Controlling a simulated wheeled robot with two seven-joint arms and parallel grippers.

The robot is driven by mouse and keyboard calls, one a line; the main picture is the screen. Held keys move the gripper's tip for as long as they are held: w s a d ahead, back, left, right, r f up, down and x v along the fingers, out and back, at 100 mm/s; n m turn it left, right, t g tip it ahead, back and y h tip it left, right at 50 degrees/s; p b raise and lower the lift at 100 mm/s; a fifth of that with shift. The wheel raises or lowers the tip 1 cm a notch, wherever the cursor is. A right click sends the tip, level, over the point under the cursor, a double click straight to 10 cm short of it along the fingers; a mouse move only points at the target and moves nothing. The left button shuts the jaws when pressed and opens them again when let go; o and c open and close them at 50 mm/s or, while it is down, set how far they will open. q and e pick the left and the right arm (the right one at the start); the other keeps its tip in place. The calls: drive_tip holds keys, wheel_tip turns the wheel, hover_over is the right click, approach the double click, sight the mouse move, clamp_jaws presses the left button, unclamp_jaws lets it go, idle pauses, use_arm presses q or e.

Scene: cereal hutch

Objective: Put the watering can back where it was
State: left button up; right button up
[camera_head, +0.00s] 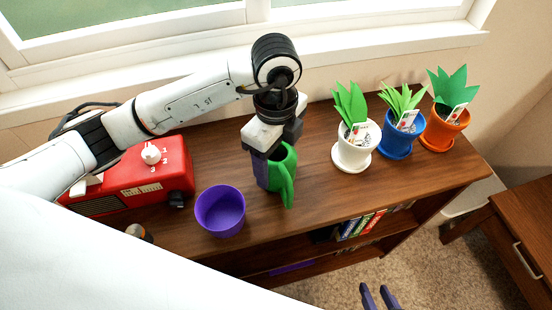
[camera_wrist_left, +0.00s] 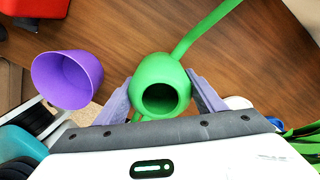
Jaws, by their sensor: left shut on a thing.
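The green watering can (camera_head: 284,172) is over the top of the brown wooden hutch, between the purple pot and the potted plants. My left gripper (camera_head: 268,165) points down and is shut on it. In the left wrist view the can (camera_wrist_left: 158,70) sits between the two purple fingers, with its round opening facing the camera and its long spout reaching up and right. I cannot tell whether its base touches the wood. My right gripper (camera_head: 378,297) shows only its purple fingertips at the bottom edge, apart and empty, above the carpet.
An empty purple pot (camera_head: 220,211) stands close left of the can. A red appliance (camera_head: 150,177) is further left. White (camera_head: 352,158), blue (camera_head: 397,148) and orange (camera_head: 440,137) plant pots stand right. The hutch top (camera_head: 315,190) is bare between can and white pot.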

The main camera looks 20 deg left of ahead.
use_arm(q)
drive_tip(key=shift+f, duration=0.2)
drive_tip(key=o, duration=1.4)
drive_tip(key=shift+r, duration=0.1)
wheel_tip(320, 180, up, 12)
drive_tip(key=shift+r+p, duration=0.15)
drive_tip(key=shift+p, duration=0.2)
